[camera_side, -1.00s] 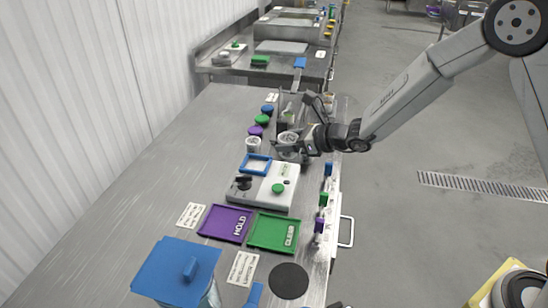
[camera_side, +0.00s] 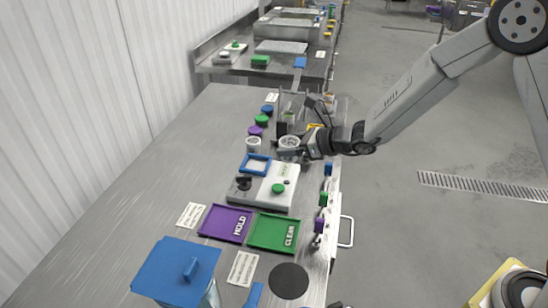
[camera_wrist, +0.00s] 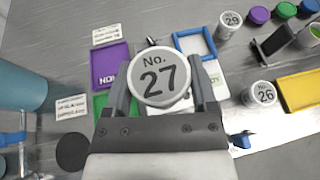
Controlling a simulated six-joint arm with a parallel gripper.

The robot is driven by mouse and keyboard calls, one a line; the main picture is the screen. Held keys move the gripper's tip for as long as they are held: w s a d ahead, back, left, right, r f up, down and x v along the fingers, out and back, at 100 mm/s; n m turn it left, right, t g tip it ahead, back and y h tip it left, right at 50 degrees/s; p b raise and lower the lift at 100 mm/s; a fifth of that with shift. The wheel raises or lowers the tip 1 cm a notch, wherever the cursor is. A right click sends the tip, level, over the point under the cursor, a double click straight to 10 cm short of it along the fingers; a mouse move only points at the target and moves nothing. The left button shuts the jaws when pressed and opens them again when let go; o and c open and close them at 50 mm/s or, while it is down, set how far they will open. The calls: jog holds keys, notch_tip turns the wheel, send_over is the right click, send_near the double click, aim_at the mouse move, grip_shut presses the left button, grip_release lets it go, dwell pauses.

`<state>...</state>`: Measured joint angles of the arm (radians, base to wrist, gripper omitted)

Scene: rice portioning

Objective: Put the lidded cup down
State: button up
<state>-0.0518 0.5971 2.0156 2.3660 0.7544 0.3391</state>
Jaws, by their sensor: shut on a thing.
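The lidded cup (camera_wrist: 160,80), with a pale lid marked "No. 27", is between the two fingers of my gripper (camera_wrist: 160,92) in the wrist view. My gripper is shut on it. In the side view my gripper (camera_side: 303,146) is beyond the white scale, near the table's right edge, with a round pale cup top (camera_side: 289,142) at its fingers. The cup's underside is hidden, so I cannot tell whether it touches the table. The purple HOLD tray (camera_side: 226,223) and the green CLEAR tray (camera_side: 274,232) lie nearer the side camera.
Cups No. 29 (camera_wrist: 229,22) and No. 26 (camera_wrist: 262,94) stand close by. A yellow tray (camera_wrist: 300,89) lies at right in the wrist view. A blue-lidded container (camera_side: 178,270) stands nearest the side camera. The left tabletop is bare.

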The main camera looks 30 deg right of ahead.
jog(key=s+a+f+n+g+y, duration=0.1)
jog(key=s+a+n+g+y, duration=0.25)
jog(key=s, duration=0.55)
jog(key=s+a+f+n+g+y, duration=0.15)
jog(key=s+n+g, duration=0.35)
jog(key=s, duration=0.5)
send_over(265, 230)
jog(key=s, duration=0.2)
jog(key=shift+t+y, duration=0.25)
jog(key=shift+y, duration=0.05)
jog(key=f, duration=0.7)
jog(key=shift+w+d+f, duration=0.2)
jog(key=shift+d+f, duration=0.05)
jog(key=shift+w+a+f, duration=0.2)
jog(key=shift+w+f, duration=0.35)
jog(key=shift+f, duration=0.05)
jog(key=shift+w+f, duration=0.1)
jog(key=shift+f, duration=0.1)
jog(key=shift+w+f, duration=0.1)
jog(key=shift+f, duration=1.5)
jog(key=shift+f, duration=0.15)
